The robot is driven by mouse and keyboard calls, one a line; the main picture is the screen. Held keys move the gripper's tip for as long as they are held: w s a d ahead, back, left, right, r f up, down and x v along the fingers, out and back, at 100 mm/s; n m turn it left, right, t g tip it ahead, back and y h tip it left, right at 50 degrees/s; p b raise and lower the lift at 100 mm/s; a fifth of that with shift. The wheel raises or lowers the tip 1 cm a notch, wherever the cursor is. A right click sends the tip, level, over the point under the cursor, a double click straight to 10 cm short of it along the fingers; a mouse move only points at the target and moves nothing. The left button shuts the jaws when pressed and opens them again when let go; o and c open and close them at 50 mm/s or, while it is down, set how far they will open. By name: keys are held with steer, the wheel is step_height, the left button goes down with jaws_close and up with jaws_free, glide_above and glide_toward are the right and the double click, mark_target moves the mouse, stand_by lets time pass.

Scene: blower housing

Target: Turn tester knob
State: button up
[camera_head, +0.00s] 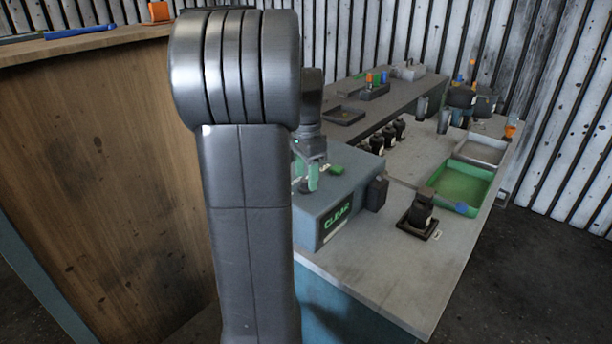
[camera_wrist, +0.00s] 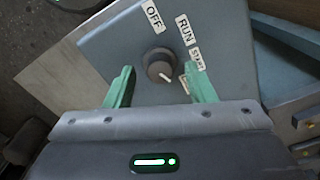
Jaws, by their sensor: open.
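The tester (camera_head: 345,212) is a grey-blue box on the workbench, with a green "CLEAR" display (camera_head: 338,214) on its front side. In the wrist view its top panel (camera_wrist: 112,45) carries a round dark knob (camera_wrist: 159,66) with a pale pointer mark toward the lower right. My gripper (camera_wrist: 162,82) is open, with one green finger on each side of the knob and gaps to both. In the head view my gripper (camera_head: 306,180) is over the tester top, and the knob is hidden.
A dark part on a black base (camera_head: 417,222) stands right of the tester. A green tray (camera_head: 462,187) and a grey tray (camera_head: 482,151) lie behind it. Several black parts (camera_head: 388,135) stand in a row. A wooden panel (camera_head: 100,180) fills the left. The front right bench is clear.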

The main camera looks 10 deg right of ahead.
steer(key=shift+f, duration=0.35)
steer(key=c, duration=1)
